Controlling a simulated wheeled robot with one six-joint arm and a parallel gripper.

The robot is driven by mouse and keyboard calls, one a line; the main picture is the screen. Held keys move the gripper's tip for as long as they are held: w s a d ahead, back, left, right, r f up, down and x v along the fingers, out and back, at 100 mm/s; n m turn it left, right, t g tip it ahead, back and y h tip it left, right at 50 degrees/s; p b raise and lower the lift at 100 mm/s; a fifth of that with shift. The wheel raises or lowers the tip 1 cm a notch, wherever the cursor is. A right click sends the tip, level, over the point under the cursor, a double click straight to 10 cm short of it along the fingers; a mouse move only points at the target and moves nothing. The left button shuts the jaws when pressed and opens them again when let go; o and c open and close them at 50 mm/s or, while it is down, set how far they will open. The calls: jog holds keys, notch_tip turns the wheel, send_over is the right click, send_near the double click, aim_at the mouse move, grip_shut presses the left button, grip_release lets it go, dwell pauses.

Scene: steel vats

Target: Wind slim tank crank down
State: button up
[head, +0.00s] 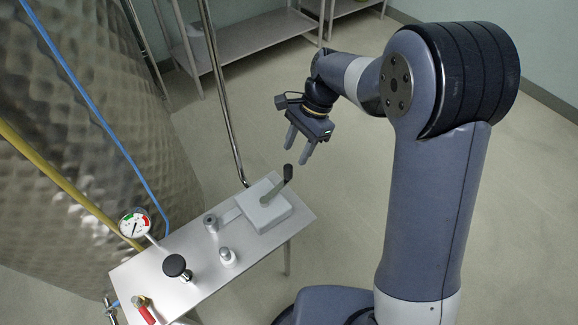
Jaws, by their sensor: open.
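A crank with a dark upright handle (287,173) sits on a pale square box (254,214) at the far right end of a small steel shelf (189,250). The crank's arm reaches from the middle of the box toward its upper right. My gripper (297,152) is open and empty, with its two fingers pointing down. In the picture it is just above the crank handle, apart from it. I cannot tell the exact height between them.
A large dimpled steel vat (75,180) fills the left. The shelf also holds a round gauge (134,224), a black knob (175,266), small metal fittings (227,257) and a red-handled valve (139,302). A steel rack (245,48) stands behind. Floor to the right is clear.

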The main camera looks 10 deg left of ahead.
aim_at(288, 170)
jog(key=x, duration=0.7)
jog(key=shift+f+p, duration=0.25)
jog(key=shift+p, duration=0.05)
jog(key=shift+c, duration=0.2)
grip_shut()
